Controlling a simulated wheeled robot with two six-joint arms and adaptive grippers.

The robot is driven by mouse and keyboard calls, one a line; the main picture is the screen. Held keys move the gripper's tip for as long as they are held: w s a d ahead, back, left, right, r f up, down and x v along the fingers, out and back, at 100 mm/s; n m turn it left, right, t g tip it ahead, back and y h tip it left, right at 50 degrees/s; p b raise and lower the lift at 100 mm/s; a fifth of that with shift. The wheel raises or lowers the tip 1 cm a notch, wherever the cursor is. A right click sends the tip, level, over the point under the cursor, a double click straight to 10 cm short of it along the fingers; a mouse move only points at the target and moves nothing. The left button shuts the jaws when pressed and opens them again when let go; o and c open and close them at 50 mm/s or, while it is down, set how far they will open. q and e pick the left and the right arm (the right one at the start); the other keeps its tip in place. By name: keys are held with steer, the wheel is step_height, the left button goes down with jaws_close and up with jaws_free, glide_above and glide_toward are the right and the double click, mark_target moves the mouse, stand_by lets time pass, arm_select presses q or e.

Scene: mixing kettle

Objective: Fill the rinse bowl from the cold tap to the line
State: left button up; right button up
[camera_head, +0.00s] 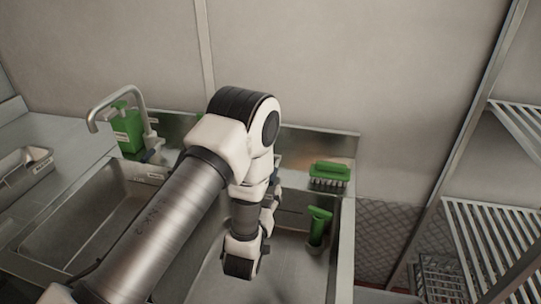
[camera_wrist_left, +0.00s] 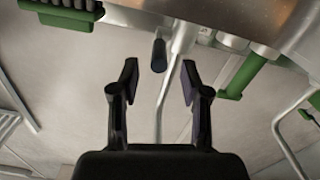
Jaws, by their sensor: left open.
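My left gripper (camera_head: 241,266) hangs over the divider side of the right basin in the head view, its fingers largely hidden by the wrist. In the wrist view the left gripper (camera_wrist_left: 158,85) is open, with nothing between its fingertips. Past them is a tap with a slim pale pipe (camera_wrist_left: 166,88) and a dark blue lever (camera_wrist_left: 159,55); I cannot tell whether they touch it. Another tap, a curved metal one (camera_head: 123,91), stands at the left basin in the head view, with a blue part at its base. I see no rinse bowl; my arm hides part of the sink.
The left basin (camera_head: 67,225) shows no contents in its visible part. A green brush (camera_head: 330,176) stands on the right ledge, and a green tool (camera_head: 318,225) is in the right basin. A green container (camera_head: 127,130) is behind the left tap. Wire shelves (camera_head: 490,235) stand at right.

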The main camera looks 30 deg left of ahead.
mark_target(274, 172)
arm_select(q)
steer(key=x, duration=0.4)
steer(key=shift+r, duration=0.3)
steer(key=shift+x, duration=1.35)
steer(key=shift+r, duration=0.15)
jaws_close()
